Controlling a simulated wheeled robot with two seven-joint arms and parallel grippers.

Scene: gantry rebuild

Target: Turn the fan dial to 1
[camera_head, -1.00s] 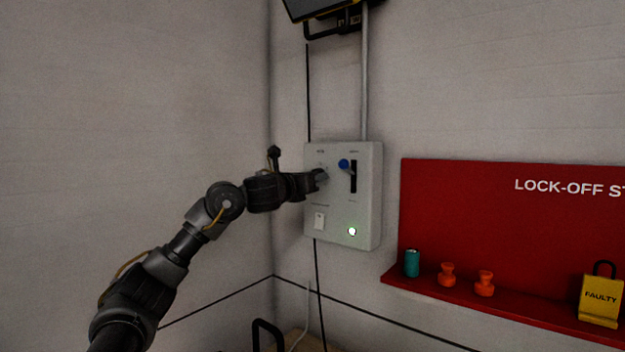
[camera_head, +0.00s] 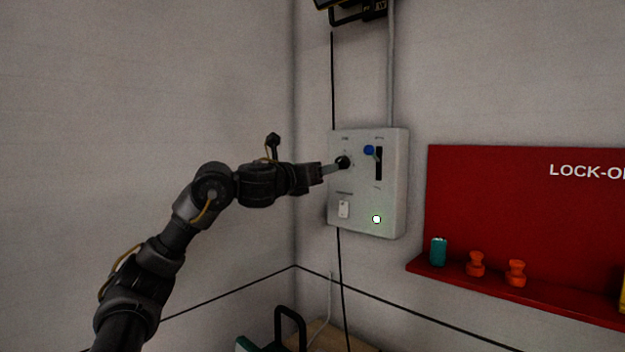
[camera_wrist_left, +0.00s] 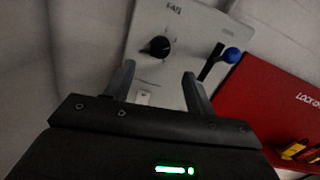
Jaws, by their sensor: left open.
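The fan dial (camera_head: 343,162) is a black round knob at the upper left of a grey control box (camera_head: 399,212) on the wall. In the left wrist view the dial (camera_wrist_left: 156,47) sits under a "FAN" label, ahead of the gap between my fingers; its pointer side aims roughly left, and the numbers are too small to read. My left gripper (camera_head: 335,167) is open and close to the dial from the left. In the left wrist view its two fingers (camera_wrist_left: 157,80) are spread and hold nothing. My right gripper is not in view.
A blue-knobbed lever (camera_head: 369,150) in a black slot is right of the dial. A red lock-off board (camera_head: 500,220) with a shelf stands to the right. The left wall is bare.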

